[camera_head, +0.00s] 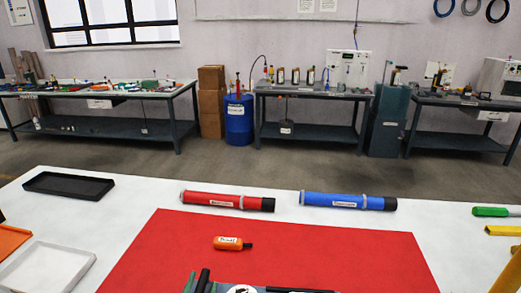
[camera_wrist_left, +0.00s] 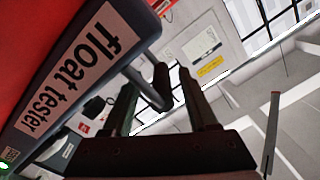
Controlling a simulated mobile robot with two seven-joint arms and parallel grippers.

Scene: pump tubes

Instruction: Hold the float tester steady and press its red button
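The float tester (camera_wrist_left: 60,80) fills the left of the left wrist view, a dark body with a red-orange face and a "float tester" label. A bent handle with a dark grip (camera_wrist_left: 161,88) sticks out from it. My left gripper (camera_wrist_left: 158,80) is open, its two fingers either side of the handle, with gaps showing; contact cannot be made out. I cannot make out the red button. My right gripper is not in view.
A red mat (camera_head: 330,250) covers the white table's middle. A small orange labelled item (camera_head: 229,243) lies on it. Red (camera_head: 225,201) and blue (camera_head: 340,200) tubes lie behind. Black (camera_head: 68,185) and white (camera_head: 45,268) trays stand left; green (camera_head: 492,211) and yellow (camera_head: 503,230) pieces lie right.

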